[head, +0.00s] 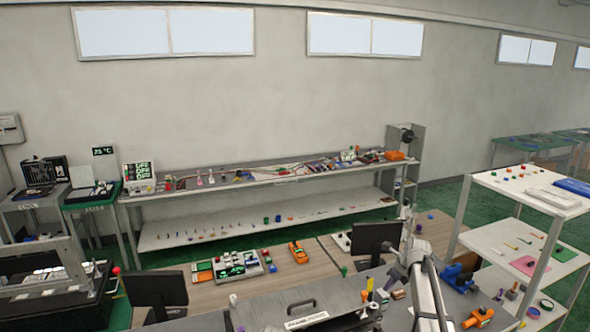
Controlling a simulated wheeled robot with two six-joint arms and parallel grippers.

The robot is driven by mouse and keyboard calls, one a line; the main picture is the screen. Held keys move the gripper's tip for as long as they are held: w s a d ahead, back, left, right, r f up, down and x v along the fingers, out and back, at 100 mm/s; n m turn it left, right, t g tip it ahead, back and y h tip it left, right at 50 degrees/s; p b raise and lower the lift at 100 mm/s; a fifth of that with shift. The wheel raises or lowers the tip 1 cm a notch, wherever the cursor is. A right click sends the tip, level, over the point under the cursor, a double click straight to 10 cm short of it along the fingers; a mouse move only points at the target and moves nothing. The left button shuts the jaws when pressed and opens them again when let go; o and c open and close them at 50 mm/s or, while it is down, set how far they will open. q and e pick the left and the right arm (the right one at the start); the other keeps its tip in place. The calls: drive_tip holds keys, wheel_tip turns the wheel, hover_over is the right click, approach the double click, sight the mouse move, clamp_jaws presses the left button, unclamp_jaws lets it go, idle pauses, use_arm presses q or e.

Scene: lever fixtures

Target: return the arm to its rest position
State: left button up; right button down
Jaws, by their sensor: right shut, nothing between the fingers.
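My right arm (428,295) comes up from the bottom edge, right of centre, and bends over the grey near bench. Its gripper (373,308) is small in the picture, low over that bench, shut and empty. Small yellow and orange pieces show close to it; I cannot tell whether it touches any of them. My left gripper is not in view.
A white shelf rack (508,212) stands at right. A long two-level shelf (270,181) lines the wall.

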drive_tip(key=s+a+f+n+g+b, duration=0.1)
drive_tip(key=s+a+f+n+b, duration=0.5)
drive_tip(key=s+a+n, duration=0.25)
drive_tip(key=s+a+f+n+g+b, duration=0.1)
drive_tip(key=s+a+f+n+b, duration=0.4)
drive_tip(key=s+a+f+n, duration=0.3)
drive_tip(key=s+a+f+n+h+b, duration=0.1)
drive_tip(key=s+a+f+n+b, duration=0.2)
drive_tip(key=s+n, duration=0.2)
drive_tip(key=s+a+f+n+g+h+b, duration=0.1)
drive_tip(key=s+a+f+n+b, duration=0.2)
drive_tip(key=s+n, duration=0.3)
drive_tip(key=s+a+f+n+g+b, duration=0.1)
drive_tip(key=s+a+f+n+b, duration=0.2)
drive_tip(key=s, duration=0.7)
drive_tip(key=n+b, duration=0.2)
drive_tip(key=n, duration=0.1)
drive_tip(key=shift+s+a+f+h, duration=0.15)
drive_tip(key=shift+s+f+h, duration=0.2)
drive_tip(key=shift+h, duration=0.05)
